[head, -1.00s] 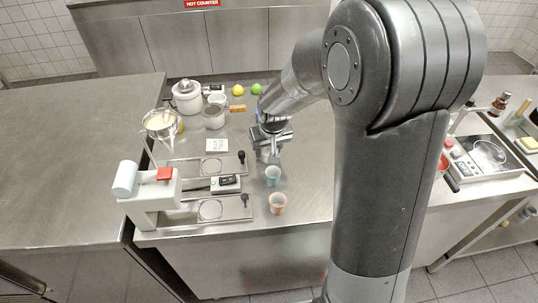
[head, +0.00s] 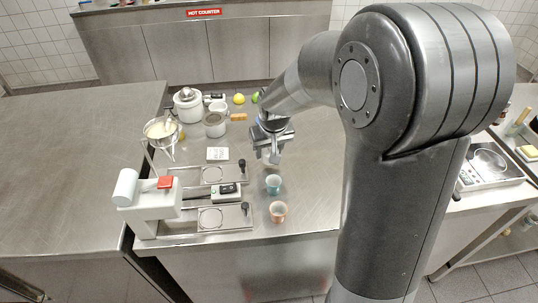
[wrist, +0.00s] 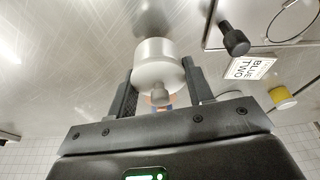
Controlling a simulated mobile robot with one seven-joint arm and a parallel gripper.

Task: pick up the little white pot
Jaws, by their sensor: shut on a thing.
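My gripper (wrist: 158,88) is shut on the little white pot (wrist: 158,62), with one dark finger on each side of it in the wrist view. The pot is hard to make out between the fingers there. A blurred dark patch shows on the steel beyond the pot in the wrist view; I cannot tell the exact gap to the counter.
An orange cup (head: 278,211) stands near the counter's front edge. A label card (head: 217,154) and a white balance-like device (head: 150,207) with flat plates are to the left. A large lidded white pot (head: 187,106) and a grey pot (head: 214,125) stand behind.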

